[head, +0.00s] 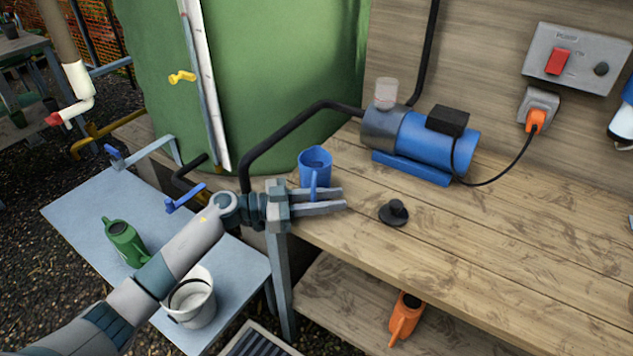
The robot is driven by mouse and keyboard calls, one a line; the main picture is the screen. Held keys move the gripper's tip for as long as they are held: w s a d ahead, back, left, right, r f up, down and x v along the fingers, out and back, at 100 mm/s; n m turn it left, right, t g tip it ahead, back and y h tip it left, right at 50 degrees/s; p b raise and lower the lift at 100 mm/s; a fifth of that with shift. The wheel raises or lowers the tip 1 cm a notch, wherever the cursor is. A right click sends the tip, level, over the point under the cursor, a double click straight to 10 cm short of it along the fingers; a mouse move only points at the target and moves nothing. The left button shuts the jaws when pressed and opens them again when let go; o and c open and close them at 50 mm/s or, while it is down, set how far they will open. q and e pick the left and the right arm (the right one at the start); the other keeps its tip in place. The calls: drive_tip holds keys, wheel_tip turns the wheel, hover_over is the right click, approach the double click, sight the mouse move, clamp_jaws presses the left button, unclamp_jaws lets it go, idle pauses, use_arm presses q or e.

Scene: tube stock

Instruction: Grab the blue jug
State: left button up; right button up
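The blue jug (316,160) stands upright on the wooden bench, near its left end, with its handle on the side towards me. My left gripper (343,199) reaches in from the left, just in front of the jug, with its fingers pointing right. A narrow gap shows between the fingers, and the jug's handle comes down in front of the far finger and seems to lie between the two. I cannot tell whether the fingers press on the handle. My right gripper is not in view.
A blue pump (425,144) with a black hose stands behind on the bench (520,235). A black knob-like part (396,212) lies right of the fingers. A green tank (285,70) rises behind. A green can (123,243) and a white bucket (191,303) stand on the lower grey table.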

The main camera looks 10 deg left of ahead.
use_arm(q)
clamp_jaws()
idle(0.8)
